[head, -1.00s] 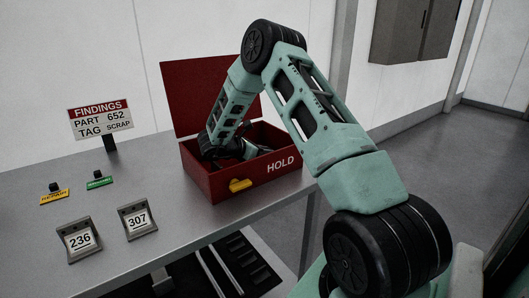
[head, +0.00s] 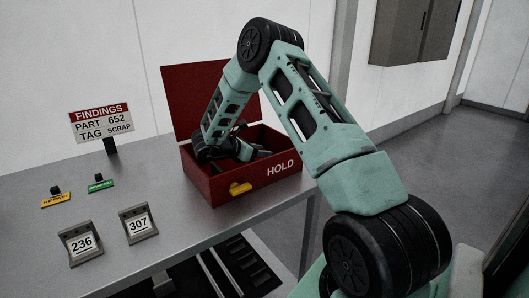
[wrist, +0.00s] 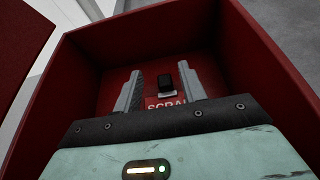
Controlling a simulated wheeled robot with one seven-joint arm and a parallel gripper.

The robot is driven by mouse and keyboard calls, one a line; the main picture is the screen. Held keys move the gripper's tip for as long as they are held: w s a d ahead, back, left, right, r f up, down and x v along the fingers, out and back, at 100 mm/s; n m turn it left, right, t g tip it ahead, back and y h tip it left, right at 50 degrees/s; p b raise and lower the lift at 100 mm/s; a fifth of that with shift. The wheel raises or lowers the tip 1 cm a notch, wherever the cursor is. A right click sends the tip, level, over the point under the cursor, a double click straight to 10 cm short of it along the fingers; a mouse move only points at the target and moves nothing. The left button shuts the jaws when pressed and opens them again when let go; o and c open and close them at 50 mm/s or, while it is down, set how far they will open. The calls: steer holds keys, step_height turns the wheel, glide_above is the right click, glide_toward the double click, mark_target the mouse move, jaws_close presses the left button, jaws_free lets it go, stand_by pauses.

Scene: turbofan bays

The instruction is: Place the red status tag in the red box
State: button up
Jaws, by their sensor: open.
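The red status tag (wrist: 166,104) lies on the floor of the red box in the wrist view. Its white lettering reads SCRAP, partly hidden by my gripper, and it has a black knob (wrist: 165,81). The red box (head: 227,187) is marked HOLD and stands open on the table with its lid (head: 190,95) raised at the back. My gripper (wrist: 160,70) is inside the box with its fingers apart, one on each side of the knob, not closed on it. In the head view the tag is hidden by the box wall and my arm.
A yellow tag (head: 56,201) and a green tag (head: 100,186) with black knobs lie on the table (head: 170,235) at left. Plates 236 (head: 81,243) and 307 (head: 138,224) stand in front. A findings sign (head: 102,122) reads part 652, tag scrap. A yellow latch (head: 240,189) is on the box front.

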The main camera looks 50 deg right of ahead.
steer(key=w+a+r+n+t+y, duration=0.2)
steer(key=w+a+r+n+t, duration=0.15)
steer(key=a+n, duration=0.4)
steer(key=w+a+r+n+t+y+b, duration=0.1)
steer(key=w+a+r+n+t+y, duration=0.3)
steer(key=a, duration=0.7)
steer(key=w+a+r+n+t+h, duration=0.1)
steer(key=w+a+r+n+t, duration=0.1)
steer(key=w+a+n+t, duration=0.5)
steer(key=s+a+r+n+y, duration=0.1)
steer(key=s+a+n+y, duration=0.25)
steer(key=a+n, duration=0.45)
steer(key=s+a+r+n+y, duration=0.1)
steer(key=s+a+n+y, duration=0.25)
steer(key=a+n, duration=0.45)
steer(key=s+a+f+n+g+y, duration=0.1)
steer(key=s+a+n+g+y, duration=0.2)
steer(key=s+a+n, duration=0.6)
steer(key=s+a+f+n+g+y, duration=0.2)
steer(key=s+a+n+g+y, duration=0.15)
steer(key=s+n, duration=0.55)
steer(key=s+d+f+n+g+h, duration=0.1)
steer(key=s+d+n+g+h, duration=0.1)
steer(key=s+n, duration=0.4)
steer(key=s+d+f+n+g+h, duration=0.1)
steer(key=s+d+n, duration=0.4)
steer(key=s, duration=0.8)
steer(key=shift+f+n+g+h, duration=0.35)
steer(key=shift+n+g+h, duration=0.1)
steer(key=shift+g+h, duration=0.5)
